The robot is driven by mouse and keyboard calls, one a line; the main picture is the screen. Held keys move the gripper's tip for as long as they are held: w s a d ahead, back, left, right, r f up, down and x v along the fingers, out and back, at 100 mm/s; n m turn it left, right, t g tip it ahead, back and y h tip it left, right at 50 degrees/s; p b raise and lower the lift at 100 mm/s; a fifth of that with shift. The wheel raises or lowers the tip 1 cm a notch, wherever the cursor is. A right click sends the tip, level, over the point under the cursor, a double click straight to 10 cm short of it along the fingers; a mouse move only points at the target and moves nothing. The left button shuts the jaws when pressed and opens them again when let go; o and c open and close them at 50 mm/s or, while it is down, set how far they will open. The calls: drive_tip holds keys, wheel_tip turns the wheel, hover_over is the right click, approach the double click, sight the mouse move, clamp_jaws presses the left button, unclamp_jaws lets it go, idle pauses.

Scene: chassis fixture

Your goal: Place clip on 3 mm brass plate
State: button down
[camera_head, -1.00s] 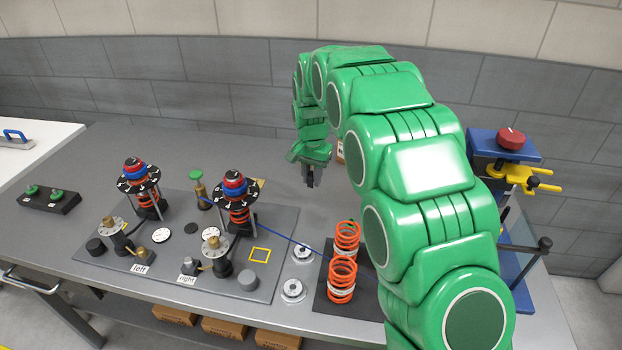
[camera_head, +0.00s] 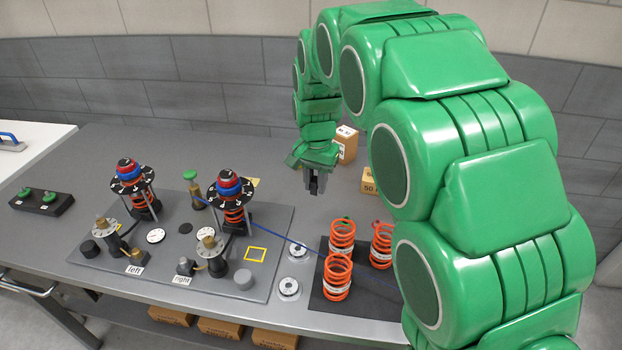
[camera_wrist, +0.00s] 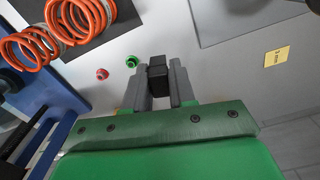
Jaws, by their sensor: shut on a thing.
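My gripper (camera_head: 314,188) is above the bench, right of the fixture plate. In the wrist view my gripper (camera_wrist: 157,92) is shut on a small black block (camera_wrist: 157,73), which looks like the clip. It sits between the fingertips, apart from the bench. A small yellow-tan square plate (camera_wrist: 277,56) with dark lettering, probably the brass plate, lies flat at the right of the wrist view. In the head view this plate (camera_head: 253,183) shows partly, behind the right spring unit. My gripper is to the right of it in the head view.
The fixture plate (camera_head: 140,270) carries two spring units, left (camera_head: 134,190) and right (camera_head: 231,203). Orange springs (camera_head: 337,277) stand on a dark mat (camera_head: 318,302). A blue line (camera_head: 280,235) crosses the bench. Cardboard boxes (camera_head: 345,143) stand behind my arm. Bare bench lies behind the fixture.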

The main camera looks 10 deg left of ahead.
drive_tip(key=w+a+f+n, duration=0.1)
drive_tip(key=w+a, duration=0.6)
drive_tip(key=a, duration=0.4)
drive_tip(key=w+a+f+n, duration=0.1)
drive_tip(key=w+a, duration=0.6)
drive_tip(key=a, duration=0.5)
drive_tip(key=shift+w+a+f, duration=0.15)
drive_tip(key=shift+w+f, duration=0.05)
drive_tip(key=shift+f, duration=0.05)
drive_tip(key=shift+f, duration=4.9)
drive_tip(key=shift+f, duration=0.1)
drive_tip(key=c, duration=0.9)
unclamp_jaws()
drive_tip(key=shift+c, duration=0.2)
